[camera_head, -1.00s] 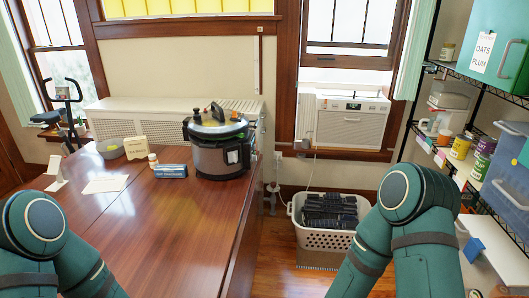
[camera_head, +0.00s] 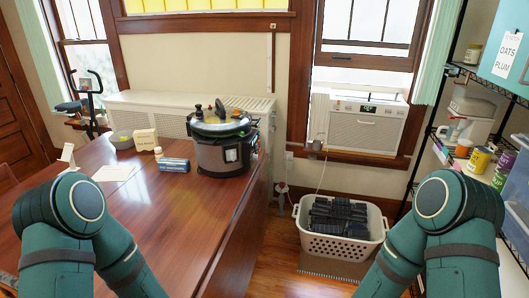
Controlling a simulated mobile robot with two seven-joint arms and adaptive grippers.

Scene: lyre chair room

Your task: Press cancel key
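A round pressure cooker (camera_head: 214,158) with a dark body and a greenish-grey lid stands upright on the far right part of the wooden table. A dark control panel (camera_head: 233,155) faces front right on its body; its keys are too small to read, so I cannot pick out a cancel key. My two green arms show at the lower left and lower right, both well short of the cooker. Neither gripper is in view.
The wooden table (camera_head: 150,215) has a wide clear area in front of the cooker. A blue box (camera_head: 174,164), a small bottle (camera_head: 158,153) and a card (camera_head: 146,139) stand left of it. A white basket (camera_head: 340,245) sits on the floor right of the table, below an air conditioner (camera_head: 368,125).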

